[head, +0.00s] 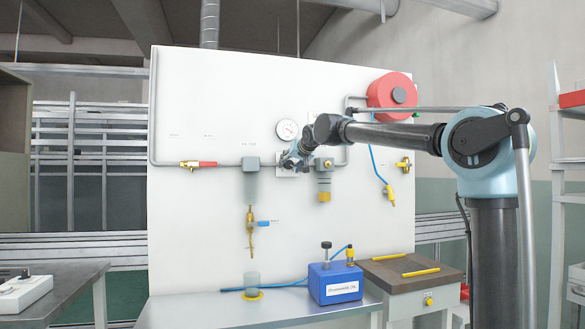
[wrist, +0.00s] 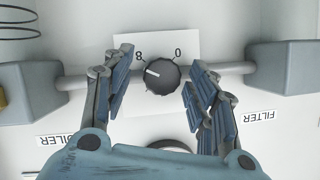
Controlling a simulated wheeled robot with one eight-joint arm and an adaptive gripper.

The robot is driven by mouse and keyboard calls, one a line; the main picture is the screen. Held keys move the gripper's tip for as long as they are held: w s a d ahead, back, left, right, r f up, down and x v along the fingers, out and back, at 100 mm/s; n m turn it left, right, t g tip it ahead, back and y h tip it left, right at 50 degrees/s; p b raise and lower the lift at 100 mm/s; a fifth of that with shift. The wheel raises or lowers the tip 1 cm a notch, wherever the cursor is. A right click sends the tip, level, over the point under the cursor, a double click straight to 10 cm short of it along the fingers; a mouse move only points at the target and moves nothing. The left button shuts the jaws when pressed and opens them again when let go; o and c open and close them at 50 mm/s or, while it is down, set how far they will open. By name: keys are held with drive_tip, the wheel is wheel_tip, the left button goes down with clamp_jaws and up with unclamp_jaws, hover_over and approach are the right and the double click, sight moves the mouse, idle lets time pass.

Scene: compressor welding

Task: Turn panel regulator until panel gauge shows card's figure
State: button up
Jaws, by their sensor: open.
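The panel regulator's black knob (wrist: 159,76) has a white pointer line and sits on a white plate marked 0 and 8; the wrist view is upside down. The pointer lies nearer the 8 side. My gripper (wrist: 158,82) is open, its blue-grey fingers on either side of the knob with gaps visible. In the head view my gripper (head: 295,160) hides most of the regulator. The round panel gauge (head: 287,130) is just above it, its reading too small to tell. In the wrist view only part of the gauge's rim (wrist: 170,145) shows. I cannot make out a card.
Grey blocks labelled oiler (wrist: 25,92) and filter (wrist: 287,82) flank the knob along a pipe. The white panel (head: 200,110) also carries a red-handled valve (head: 205,164) and a red hose reel (head: 381,97).

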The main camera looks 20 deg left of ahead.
drive_tip(key=c, duration=1.1)
drive_tip(key=shift+o, duration=0.2)
drive_tip(key=n+t+h, duration=0.1)
drive_tip(key=n+h, duration=0.1)
drive_tip(key=n, duration=0.1)
drive_tip(key=shift+a, duration=0.1)
drive_tip(key=n+h, duration=0.1)
drive_tip(key=n+t, duration=0.1)
drive_tip(key=n, duration=0.1)
drive_tip(key=shift+s+n+t+h, duration=0.15)
drive_tip(key=shift+n+t+h, duration=0.15)
drive_tip(key=shift+h, duration=0.1)
